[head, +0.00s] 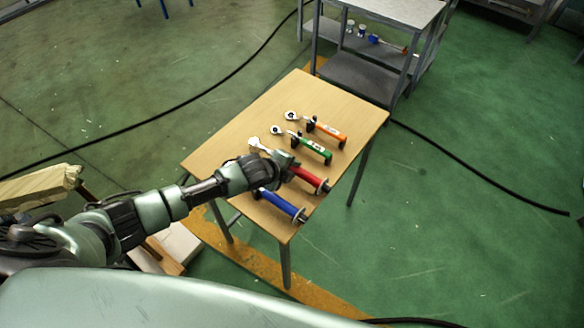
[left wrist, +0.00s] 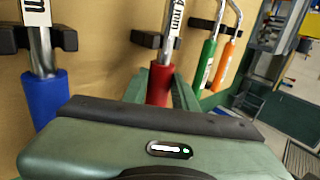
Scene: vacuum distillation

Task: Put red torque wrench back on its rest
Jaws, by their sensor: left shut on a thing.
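The red torque wrench (head: 310,179) is over the wooden table, between the green and blue wrenches. Its red handle also shows in the left wrist view (left wrist: 160,84). My left gripper (head: 291,168) is shut on the red handle, with a finger on either side of it. In the left wrist view, the black rest (left wrist: 146,39) shows at the wrench's shaft, above the handle. I cannot tell whether the shaft is seated in it or just above it. In the head view my gripper hides part of the wrench. My right gripper is not in view.
The blue wrench (head: 278,204) lies close on the near side. The green wrench (head: 312,145) and orange wrench (head: 328,130) lie on the far side. The table (head: 225,140) is bare at its left. A grey shelf unit (head: 358,78) stands behind it.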

